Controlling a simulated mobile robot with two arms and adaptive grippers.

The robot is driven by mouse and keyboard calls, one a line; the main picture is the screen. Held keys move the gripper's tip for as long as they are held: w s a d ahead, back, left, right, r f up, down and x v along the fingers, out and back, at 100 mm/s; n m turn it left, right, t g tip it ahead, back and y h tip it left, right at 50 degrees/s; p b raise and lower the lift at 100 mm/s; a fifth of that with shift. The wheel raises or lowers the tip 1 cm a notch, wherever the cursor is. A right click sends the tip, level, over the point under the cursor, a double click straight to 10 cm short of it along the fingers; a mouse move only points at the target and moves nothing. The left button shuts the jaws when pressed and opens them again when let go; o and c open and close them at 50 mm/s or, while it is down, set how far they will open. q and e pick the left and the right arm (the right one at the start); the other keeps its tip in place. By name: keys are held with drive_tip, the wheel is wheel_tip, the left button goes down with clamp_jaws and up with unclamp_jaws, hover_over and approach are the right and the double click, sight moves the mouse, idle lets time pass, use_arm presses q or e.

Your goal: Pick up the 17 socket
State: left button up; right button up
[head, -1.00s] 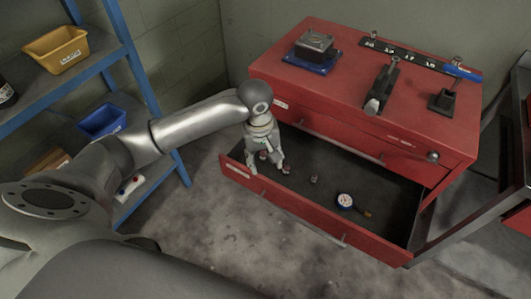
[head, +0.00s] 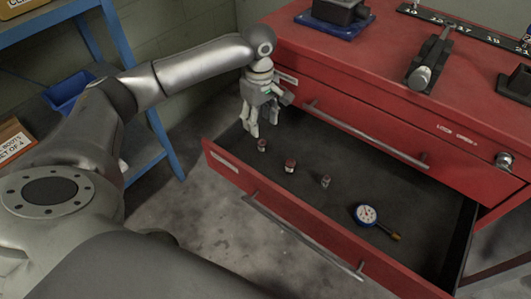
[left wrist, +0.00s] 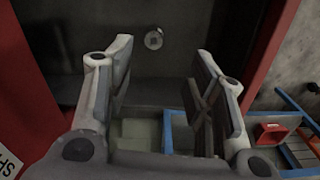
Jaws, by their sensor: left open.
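Three small sockets stand in a row in the open red drawer (head: 222,168): a left one (head: 262,145), a middle one (head: 290,166) and a right one (head: 326,181). The left and middle ones have reddish bands. Their numbers are too small to read, so I cannot tell which is the 17. My left gripper (head: 262,126) is open and empty, pointing down over the drawer's left end, close to the left socket. In the left wrist view one round socket (left wrist: 153,39) shows beyond and between the spread fingers. My right gripper is out of view.
A blue-rimmed dial gauge (head: 367,215) lies in the drawer to the right. The red cabinet top (head: 370,50) holds a clamp-like tool (head: 432,62) and a block on a blue base (head: 336,20). A blue shelf (head: 115,45) stands at the left.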

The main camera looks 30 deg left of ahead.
use_arm(q)
drive_tip(key=shift+f, duration=0.7)
drive_tip(key=b, duration=0.1)
hover_over(263, 143)
drive_tip(key=f, duration=0.4)
drive_tip(key=shift+s+a+f, duration=0.1)
drive_tip(key=shift+s, duration=0.25)
drive_tip(key=shift+w+f+b, duration=0.2)
drive_tip(key=shift+f+b, duration=0.2)
drive_tip(key=shift+f, duration=0.7)
drive_tip(key=shift+w+f+b, duration=0.2)
drive_tip(key=shift+f+b, duration=0.2)
drive_tip(key=shift+f, duration=1.25)
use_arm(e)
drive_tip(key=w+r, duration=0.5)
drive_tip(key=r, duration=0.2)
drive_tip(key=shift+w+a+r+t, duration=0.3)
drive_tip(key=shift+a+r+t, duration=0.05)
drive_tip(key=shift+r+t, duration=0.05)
use_arm(q)
clamp_jaws()
